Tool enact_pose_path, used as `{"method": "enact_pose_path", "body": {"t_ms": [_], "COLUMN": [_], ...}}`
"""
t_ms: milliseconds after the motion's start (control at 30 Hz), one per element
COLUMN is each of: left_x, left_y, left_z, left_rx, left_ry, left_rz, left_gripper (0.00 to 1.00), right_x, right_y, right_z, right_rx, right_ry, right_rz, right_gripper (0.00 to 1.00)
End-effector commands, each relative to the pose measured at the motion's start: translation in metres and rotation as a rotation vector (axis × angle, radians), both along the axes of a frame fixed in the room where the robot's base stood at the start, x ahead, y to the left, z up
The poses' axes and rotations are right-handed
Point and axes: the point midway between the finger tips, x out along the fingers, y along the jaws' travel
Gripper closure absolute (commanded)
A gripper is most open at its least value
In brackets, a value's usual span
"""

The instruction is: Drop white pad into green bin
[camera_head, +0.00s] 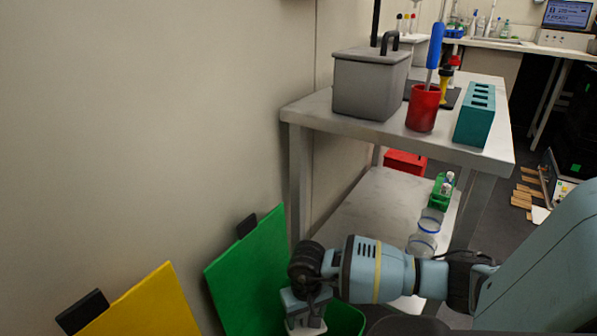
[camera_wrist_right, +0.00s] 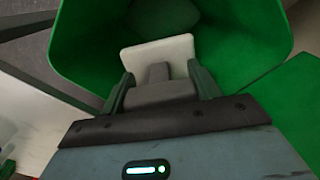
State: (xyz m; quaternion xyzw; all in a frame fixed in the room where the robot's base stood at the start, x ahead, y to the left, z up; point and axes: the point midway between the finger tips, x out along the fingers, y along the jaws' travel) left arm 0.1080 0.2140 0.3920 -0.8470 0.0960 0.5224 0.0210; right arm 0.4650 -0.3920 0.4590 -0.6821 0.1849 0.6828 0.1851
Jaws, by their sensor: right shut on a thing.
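The white pad (camera_wrist_right: 160,55) is held between the fingers of my right gripper (camera_wrist_right: 160,82), which is shut on it. In the right wrist view the pad is over the open mouth of the green bin (camera_wrist_right: 235,45). In the head view my right gripper (camera_head: 306,310) points down at the bin (camera_head: 345,320), and the pad is mostly hidden there by the gripper and arm. The bin's raised green lid (camera_head: 250,275) leans near the wall. My left gripper is in neither view.
A yellow bin lid (camera_head: 150,305) stands left of the green one. A metal cart (camera_head: 330,108) behind holds a grey box (camera_head: 370,85), a red cup (camera_head: 423,108) and a teal rack (camera_head: 475,115). Glass jars (camera_head: 425,235) and a green rack (camera_head: 441,192) sit on its lower shelf.

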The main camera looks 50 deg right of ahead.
Motion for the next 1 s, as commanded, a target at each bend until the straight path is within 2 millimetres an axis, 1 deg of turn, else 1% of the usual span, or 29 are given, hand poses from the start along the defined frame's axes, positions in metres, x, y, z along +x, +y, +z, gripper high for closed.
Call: {"method": "enact_pose_path", "body": {"t_ms": [133,167,300,333,367,600,733,867,1000], "left_x": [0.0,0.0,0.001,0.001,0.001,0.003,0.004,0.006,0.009], "left_y": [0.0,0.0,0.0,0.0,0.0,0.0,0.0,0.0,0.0], "left_z": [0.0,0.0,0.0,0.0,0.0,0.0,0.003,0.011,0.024], "left_rx": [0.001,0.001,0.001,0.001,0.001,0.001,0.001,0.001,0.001], "left_ry": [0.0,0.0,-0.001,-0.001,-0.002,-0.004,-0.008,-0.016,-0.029], "left_rz": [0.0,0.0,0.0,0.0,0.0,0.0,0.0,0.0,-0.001], "left_gripper": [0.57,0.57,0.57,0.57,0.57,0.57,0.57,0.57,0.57], "right_x": [0.0,0.0,0.0,0.0,0.0,0.0,0.0,0.001,0.001], "right_y": [0.0,0.0,0.0,0.0,0.0,0.0,0.0,-0.001,-0.001], "right_z": [0.001,0.001,0.001,0.001,0.001,0.001,0.006,0.019,0.041], "right_rx": [-0.001,-0.001,-0.001,-0.001,-0.001,0.0,-0.001,-0.002,-0.002], "right_ry": [-0.001,-0.001,-0.001,-0.001,-0.001,0.0,-0.002,-0.003,-0.006], "right_rz": [0.0,0.0,0.0,0.0,0.0,0.0,0.0,0.0,0.0], "right_gripper": [0.6,0.37,0.19,0.15,0.13,0.13,0.13,0.13,0.13]}}
